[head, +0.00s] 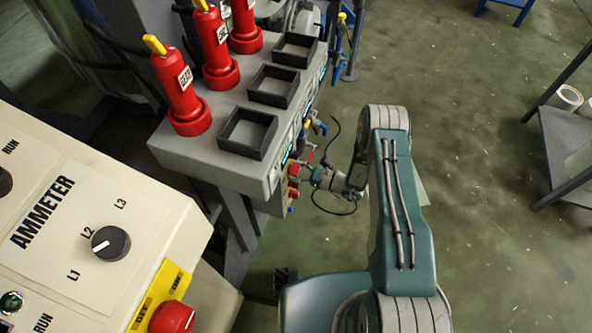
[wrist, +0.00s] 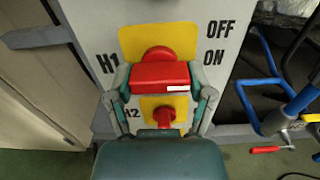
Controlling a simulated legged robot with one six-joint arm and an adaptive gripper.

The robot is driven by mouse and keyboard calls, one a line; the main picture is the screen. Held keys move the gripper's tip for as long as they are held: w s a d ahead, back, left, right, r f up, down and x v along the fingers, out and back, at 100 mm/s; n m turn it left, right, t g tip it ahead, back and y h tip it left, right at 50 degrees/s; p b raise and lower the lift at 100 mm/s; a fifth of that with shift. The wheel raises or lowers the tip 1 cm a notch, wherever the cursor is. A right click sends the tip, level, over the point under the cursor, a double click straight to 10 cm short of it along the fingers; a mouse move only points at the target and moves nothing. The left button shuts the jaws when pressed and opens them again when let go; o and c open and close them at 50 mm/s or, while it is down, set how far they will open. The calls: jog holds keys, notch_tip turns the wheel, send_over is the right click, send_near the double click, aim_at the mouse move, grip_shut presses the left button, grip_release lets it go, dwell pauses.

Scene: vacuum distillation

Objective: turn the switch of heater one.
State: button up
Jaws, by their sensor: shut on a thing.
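The heater one switch (wrist: 160,75) is a red knob on a yellow plate, beside the label H1, with OFF and ON printed to its right. Its red bar lies level, and a white mark shows on the bar's lower right. My gripper (wrist: 162,84) is shut on this bar, one finger at each end. A second red switch (wrist: 164,116) on a yellow plate sits below, beside H2, partly hidden by my gripper. In the head view my gripper (head: 316,178) is at the small red switches (head: 293,172) on the panel's side; its fingers are too small to make out.
Red cylinders (head: 181,95) and black square trays (head: 248,132) stand on the grey bench above the switches. A cream ammeter console (head: 130,215) is at the left. Blue pipes (wrist: 262,85) run right of the panel. Green floor at the right is mostly open, with a dark rack (head: 560,130).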

jog(key=o, duration=1.1)
jog(key=v, duration=1.2)
